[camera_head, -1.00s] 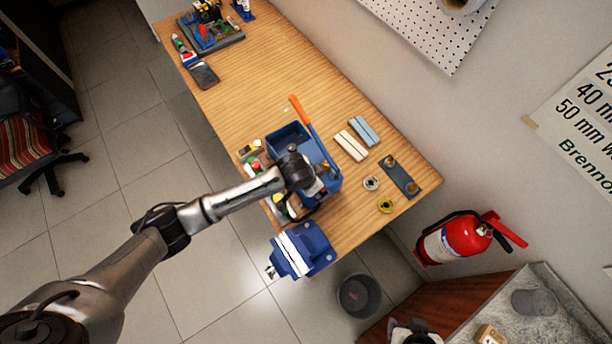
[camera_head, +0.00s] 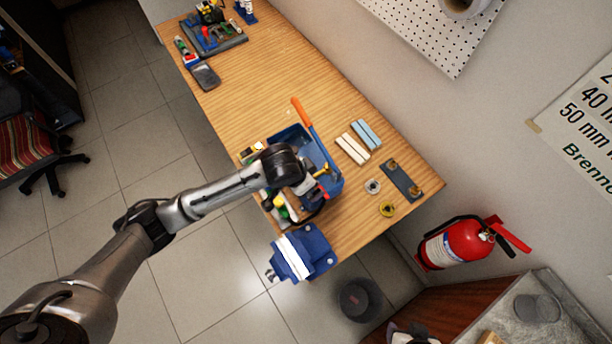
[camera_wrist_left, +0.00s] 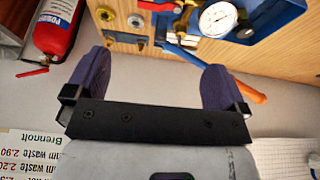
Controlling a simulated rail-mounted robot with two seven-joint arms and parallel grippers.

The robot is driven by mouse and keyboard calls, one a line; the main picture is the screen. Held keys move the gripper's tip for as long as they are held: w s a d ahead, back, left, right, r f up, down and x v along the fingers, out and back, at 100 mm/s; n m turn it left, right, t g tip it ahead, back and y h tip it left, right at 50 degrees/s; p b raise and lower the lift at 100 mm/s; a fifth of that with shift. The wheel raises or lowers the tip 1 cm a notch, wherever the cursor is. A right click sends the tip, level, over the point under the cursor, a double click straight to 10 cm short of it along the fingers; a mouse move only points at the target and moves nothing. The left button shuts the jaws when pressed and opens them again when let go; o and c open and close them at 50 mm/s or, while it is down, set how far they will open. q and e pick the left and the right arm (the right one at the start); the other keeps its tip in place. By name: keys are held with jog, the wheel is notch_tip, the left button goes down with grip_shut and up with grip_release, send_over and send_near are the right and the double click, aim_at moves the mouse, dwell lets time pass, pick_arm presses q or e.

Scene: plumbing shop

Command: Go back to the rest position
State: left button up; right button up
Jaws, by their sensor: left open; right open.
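My left arm comes in from the left in the head view, and its wrist hangs over the blue tote (camera_head: 328,158); the arm hides part of the tote. In the left wrist view my left gripper (camera_wrist_left: 155,72) is open, with two purple fingers wide apart and nothing between them. My right gripper (camera_head: 402,331) shows only partly at the bottom edge of the head view, beside the grey counter. It is open, and I see nothing held in it.
The wooden bench (camera_head: 270,80) carries a blue vise (camera_head: 302,252), pale bars (camera_head: 352,148), blue bars (camera_head: 367,134) and a plate with fittings (camera_head: 402,180). A red extinguisher (camera_head: 462,243) hangs on the wall. A dark bin (camera_head: 360,300) stands below the bench. The bench middle is clear.

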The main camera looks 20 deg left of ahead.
dwell(0.3)
pick_arm(q)
jog(key=a+r+t+y, duration=0.1)
jog(key=a+r+t, duration=0.15)
jog(key=r, duration=0.45)
jog(key=a+r+t+y, duration=0.1)
jog(key=r+t, duration=0.3)
jog(key=r, duration=0.4)
jog(key=s+a+f+n+g+p, duration=0.1)
jog(key=s+f, duration=0.3)
jog(key=s, duration=0.4)
jog(key=s+a+f+n+g+p, duration=0.1)
jog(key=s+a+f+n+g, duration=0.1)
jog(key=s+f, duration=0.3)
jog(key=s+a+f+n+g+p, duration=0.1)
jog(key=s+f, duration=0.4)
jog(key=s, duration=0.8)
jog(key=a+g+p, duration=0.1)
jog(key=g, duration=0.1)
jog(key=shift+n+g, duration=0.35)
jog(key=shift+n, duration=0.05)
